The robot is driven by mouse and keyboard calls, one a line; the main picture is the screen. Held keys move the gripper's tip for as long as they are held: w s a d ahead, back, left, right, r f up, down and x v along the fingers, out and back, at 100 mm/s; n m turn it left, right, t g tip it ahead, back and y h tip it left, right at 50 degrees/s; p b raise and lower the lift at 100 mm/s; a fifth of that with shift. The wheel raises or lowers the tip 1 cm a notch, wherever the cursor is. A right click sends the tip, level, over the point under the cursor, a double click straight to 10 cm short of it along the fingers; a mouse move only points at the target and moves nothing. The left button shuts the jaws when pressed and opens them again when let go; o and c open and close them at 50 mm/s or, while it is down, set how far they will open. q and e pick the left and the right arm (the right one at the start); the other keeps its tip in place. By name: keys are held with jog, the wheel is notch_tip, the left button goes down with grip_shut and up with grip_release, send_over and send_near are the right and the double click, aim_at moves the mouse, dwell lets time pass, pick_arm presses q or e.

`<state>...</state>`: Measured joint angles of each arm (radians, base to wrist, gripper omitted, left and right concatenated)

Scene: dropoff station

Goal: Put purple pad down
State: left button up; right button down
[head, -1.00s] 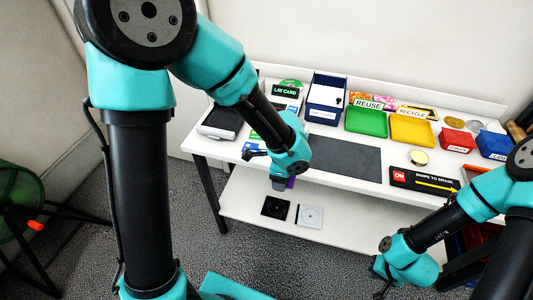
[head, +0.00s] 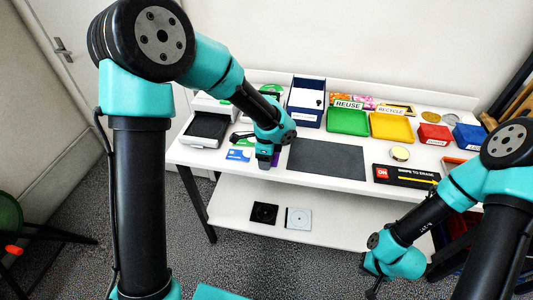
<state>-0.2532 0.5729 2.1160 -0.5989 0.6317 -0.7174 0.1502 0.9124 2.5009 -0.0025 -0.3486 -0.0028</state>
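The purple pad (head: 276,159) shows only as a small purple patch beside the fingers of my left gripper (head: 264,163); the gripper hides the rest. My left gripper points down over the front of the white table (head: 340,182), left of the dark grey mat (head: 326,158). It appears shut on the pad, which keeps the same place against the fingers in both frames. My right gripper (head: 371,288) hangs low at the bottom right, in front of the table and away from the pad. Its fingers are small and dark, so their opening is unclear.
A black-topped device (head: 205,128) and a blue and white card (head: 240,154) lie left of my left gripper. A blue bin (head: 306,104), green tray (head: 347,121) and yellow tray (head: 391,127) stand behind. The grey mat is bare. A black sign strip (head: 405,176) lies to its right.

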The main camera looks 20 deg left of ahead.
pick_arm(q)
jog(key=shift+w+a+f, duration=0.1)
jog(key=shift+w+a, duration=0.1)
jog(key=shift+w, duration=0.5)
jog(key=shift+w+a+f, duration=0.1)
jog(key=shift+w+a, duration=0.15)
jog(key=shift+w, duration=0.5)
jog(key=shift+w+a, duration=0.2)
jog(key=shift+w, duration=0.5)
jog(key=shift+w+a+f, duration=0.15)
jog(key=shift+w+a, duration=0.05)
jog(key=shift+w, duration=0.3)
jog(key=shift+s+f, duration=0.1)
jog(key=shift+f, duration=1.6)
jog(key=shift+f, duration=0.1)
jog(key=shift+f, duration=0.3)
